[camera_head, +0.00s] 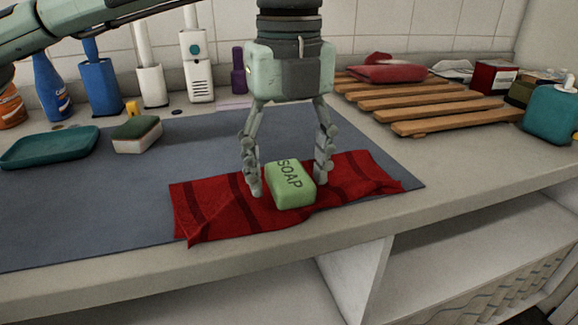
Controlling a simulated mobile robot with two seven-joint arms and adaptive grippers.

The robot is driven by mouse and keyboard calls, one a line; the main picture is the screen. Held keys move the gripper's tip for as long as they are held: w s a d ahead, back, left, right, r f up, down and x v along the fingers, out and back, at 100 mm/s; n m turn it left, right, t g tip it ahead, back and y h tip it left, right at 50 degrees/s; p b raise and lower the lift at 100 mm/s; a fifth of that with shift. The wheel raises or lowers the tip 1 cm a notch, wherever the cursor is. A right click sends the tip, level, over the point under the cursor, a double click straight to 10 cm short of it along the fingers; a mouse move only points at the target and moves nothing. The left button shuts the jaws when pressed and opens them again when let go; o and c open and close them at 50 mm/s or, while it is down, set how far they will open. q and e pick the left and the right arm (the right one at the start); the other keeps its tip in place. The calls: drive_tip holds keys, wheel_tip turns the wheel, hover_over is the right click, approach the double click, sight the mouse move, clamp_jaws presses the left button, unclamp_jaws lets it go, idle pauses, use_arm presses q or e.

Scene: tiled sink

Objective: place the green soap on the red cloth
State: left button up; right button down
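The green soap (291,187), a rounded block with dark "SOAP" lettering, lies on the red cloth (212,211) in the head view. The cloth is dark-striped and rumpled, spread near the counter's front edge. My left gripper (287,188) points straight down over the cloth with its fingers spread to either side of the soap. The fingers are open wider than the soap, with a gap visible at the right finger. The left finger is close to the soap; I cannot tell if it touches. My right gripper is out of view.
A blue-grey mat (110,205) covers the counter. A teal tray (50,148) and a green-topped sponge (137,134) lie at left. Bottles stand along the back wall. A wooden slatted rack (440,105) holds a red folded cloth (388,74) at right. The mat's front left is clear.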

sight(289, 173)
use_arm(q)
drive_tip(key=shift+r, duration=0.1)
drive_tip(key=shift+r, duration=0.15)
drive_tip(key=shift+r+p, duration=0.7)
drive_tip(key=shift+p, duration=0.2)
wheel_tip(289, 173, up, 11)
drive_tip(key=shift+r, duration=0.15)
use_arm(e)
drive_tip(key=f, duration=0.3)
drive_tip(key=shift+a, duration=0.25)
use_arm(q)
drive_tip(key=shift+s, duration=0.1)
